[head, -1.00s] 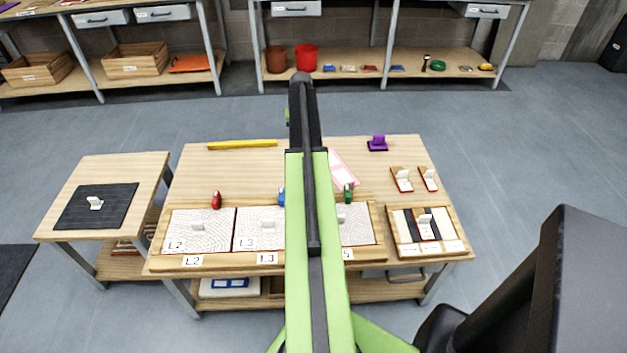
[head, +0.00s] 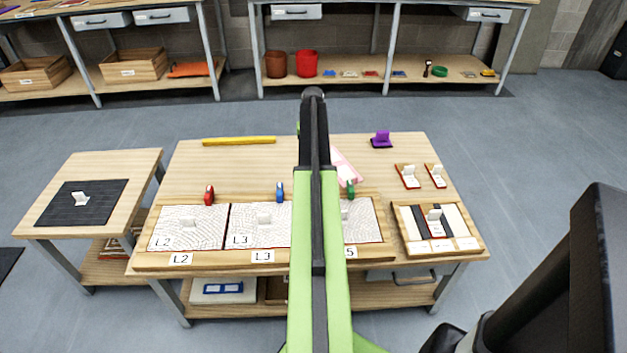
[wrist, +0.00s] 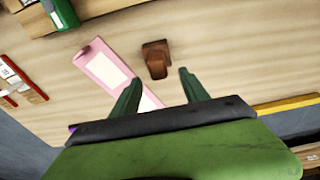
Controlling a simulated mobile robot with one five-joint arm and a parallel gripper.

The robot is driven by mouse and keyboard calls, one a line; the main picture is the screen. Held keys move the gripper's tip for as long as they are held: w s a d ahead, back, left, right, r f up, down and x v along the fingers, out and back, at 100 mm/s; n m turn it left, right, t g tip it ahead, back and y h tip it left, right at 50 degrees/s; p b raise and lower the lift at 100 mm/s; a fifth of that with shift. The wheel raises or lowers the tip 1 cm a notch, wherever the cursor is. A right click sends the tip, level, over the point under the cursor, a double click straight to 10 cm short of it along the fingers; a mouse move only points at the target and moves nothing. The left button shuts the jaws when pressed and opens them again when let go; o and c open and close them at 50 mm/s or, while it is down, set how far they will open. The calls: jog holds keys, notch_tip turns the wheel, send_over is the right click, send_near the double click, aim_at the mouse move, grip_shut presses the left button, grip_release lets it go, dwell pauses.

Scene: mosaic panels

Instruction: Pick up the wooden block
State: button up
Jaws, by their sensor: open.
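A small brown wooden block (wrist: 156,58) with a notched or arched shape rests on the light wood tabletop in the wrist view. My gripper (wrist: 160,76) is open, its two dark green fingers apart and pointing toward the block. The block lies just beyond the fingertips, roughly in line with the gap, and nothing is between the fingers. The height of the fingers above the table is hard to tell. In the head view my own arm covers the block and the gripper.
A pink frame (wrist: 98,62) lies close to the left finger; it also shows in the head view (head: 346,165). A green handle (wrist: 62,12), a yellow bar (head: 238,141), a purple stand (head: 381,140) and textured white panels (head: 190,228) share the table. Bare wood surrounds the block's right side.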

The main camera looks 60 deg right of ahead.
notch_tip(320, 180, down, 6)
jog(key=b, duration=0.5)
jog(key=shift+r, duration=0.3)
grip_shut()
